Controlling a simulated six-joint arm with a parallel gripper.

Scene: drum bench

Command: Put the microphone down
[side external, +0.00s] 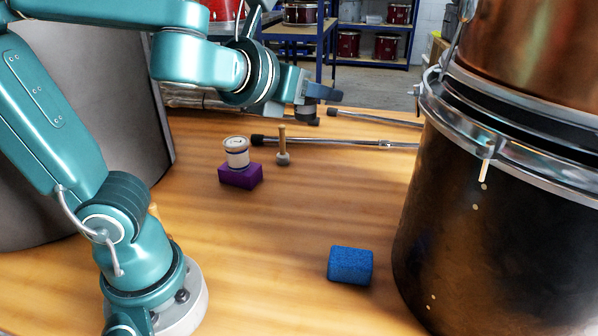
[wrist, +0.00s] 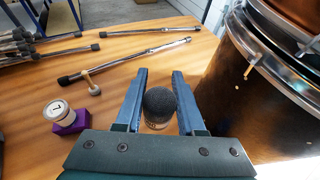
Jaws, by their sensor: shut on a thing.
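The microphone has a round dark grey mesh head (wrist: 159,103) and a paler band below it, seen between my fingers in the wrist view. My gripper (wrist: 159,76) is shut on it, with one blue finger on each side. In the side view my gripper (side external: 318,92) is at the far part of the bench, and the dark lower part of the microphone (side external: 305,113) shows under the fingers. The wooden bench top (side external: 300,215) lies below. I cannot tell how far the microphone is above the bench; its lower end is hidden in the wrist view.
A tin (side external: 236,152) sits on a purple block (side external: 241,176), beside a small wooden-handled beater (side external: 282,148). Metal rods (side external: 335,141) lie behind. A blue cylinder (side external: 350,265) lies in front. A large drum (side external: 490,215) stands at right. The middle of the bench is clear.

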